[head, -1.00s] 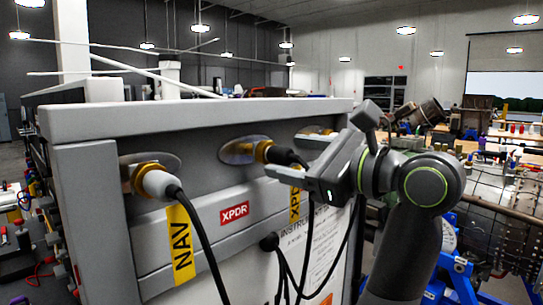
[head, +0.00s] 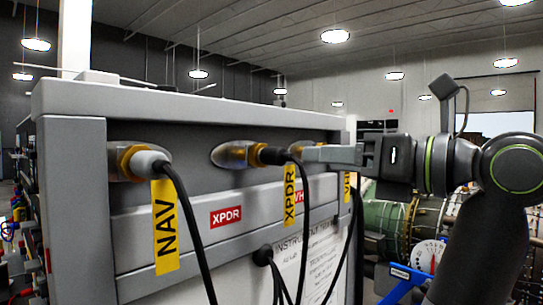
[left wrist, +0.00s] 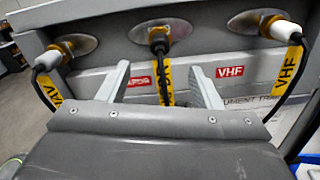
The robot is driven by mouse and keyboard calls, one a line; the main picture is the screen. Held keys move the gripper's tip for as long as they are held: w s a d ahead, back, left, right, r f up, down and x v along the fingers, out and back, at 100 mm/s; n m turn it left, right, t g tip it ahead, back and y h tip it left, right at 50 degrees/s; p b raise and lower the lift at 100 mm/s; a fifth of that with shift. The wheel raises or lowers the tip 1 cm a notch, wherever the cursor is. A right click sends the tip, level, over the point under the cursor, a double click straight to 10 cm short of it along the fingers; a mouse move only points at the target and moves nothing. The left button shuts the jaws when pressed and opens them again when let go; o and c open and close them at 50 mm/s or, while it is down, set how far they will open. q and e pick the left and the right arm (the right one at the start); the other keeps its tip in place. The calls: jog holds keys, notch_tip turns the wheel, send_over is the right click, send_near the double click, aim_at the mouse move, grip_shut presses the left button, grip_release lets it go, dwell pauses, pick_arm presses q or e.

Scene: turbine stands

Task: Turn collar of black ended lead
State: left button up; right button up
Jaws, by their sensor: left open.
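The black ended lead (head: 272,156) plugs into the middle socket of the grey panel, its brass collar (head: 255,155) against the oval plate. Its cable hangs down with a yellow XPDR tag (head: 290,195). In the left wrist view the black end (left wrist: 157,40) is upper centre, beyond the fingertips. My left gripper (head: 303,153) is open, just right of the black end in the head view. In the left wrist view its fingers (left wrist: 160,68) show on either side of the cable, below the collar. I see no grip on the collar. My right gripper is not in view.
A white ended NAV lead (head: 148,163) is at left. A white ended VHF lead (left wrist: 280,29) is at right in the left wrist view. Loose cables hang below the panel (head: 80,195). A green engine part (head: 388,218) and blue stand are behind at right.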

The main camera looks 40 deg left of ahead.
aim_at(284, 158)
pick_arm(q)
jog(key=a, duration=0.4)
jog(key=a+p, duration=0.1)
jog(key=a, duration=0.2)
jog(key=a+p, duration=0.1)
jog(key=a, duration=0.3)
jog(key=shift+w+a, duration=0.35)
jog(key=shift+w, duration=0.05)
jog(key=c, duration=1)
jog(key=n, duration=0.5)
jog(key=shift+n, duration=0.4)
jog(key=n, duration=0.5)
jog(key=shift+n, duration=0.3)
